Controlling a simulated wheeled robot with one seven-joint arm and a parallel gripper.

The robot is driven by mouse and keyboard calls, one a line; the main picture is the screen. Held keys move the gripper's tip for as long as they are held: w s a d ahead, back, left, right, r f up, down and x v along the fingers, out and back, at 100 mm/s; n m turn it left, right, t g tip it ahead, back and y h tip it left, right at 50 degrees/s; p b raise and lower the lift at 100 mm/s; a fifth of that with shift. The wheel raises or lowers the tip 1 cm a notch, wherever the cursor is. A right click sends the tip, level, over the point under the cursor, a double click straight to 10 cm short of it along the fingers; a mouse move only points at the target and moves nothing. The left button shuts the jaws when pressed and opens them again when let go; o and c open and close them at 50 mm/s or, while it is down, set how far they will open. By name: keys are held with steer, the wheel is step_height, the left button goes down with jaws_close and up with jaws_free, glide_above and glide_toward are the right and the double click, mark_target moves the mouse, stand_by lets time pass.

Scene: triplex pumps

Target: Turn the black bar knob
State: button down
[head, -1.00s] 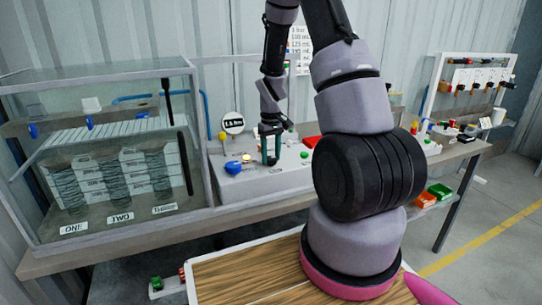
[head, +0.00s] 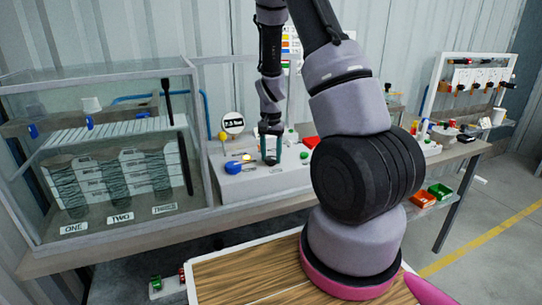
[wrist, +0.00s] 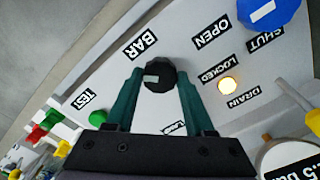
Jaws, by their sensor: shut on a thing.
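The black bar knob (wrist: 159,73) sits on the pale sloping panel (wrist: 200,65) beside the BAR label (wrist: 141,44). It bears a small white mark on its top. My gripper (wrist: 160,80) has its two green fingers on opposite sides of the knob and is shut on it.
A blue knob (wrist: 265,10) stands by the OPEN and SHUT labels. A lit lamp (wrist: 228,86) is near LOCKED and DRAIN. A green button (wrist: 98,118) is by TEST. A glass tank (head: 105,225) stands left of the panel.

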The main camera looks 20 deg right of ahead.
mark_target(271, 158)
steer(key=m, duration=0.6)
steer(key=shift+w+m, duration=0.1)
steer(key=shift+m, duration=0.2)
steer(key=m, duration=0.6)
steer(key=shift+m, duration=0.4)
steer(key=shift+c, duration=1.3)
jaws_free()
steer(key=shift+r, duration=0.1)
step_height(271, 158, up, 11)
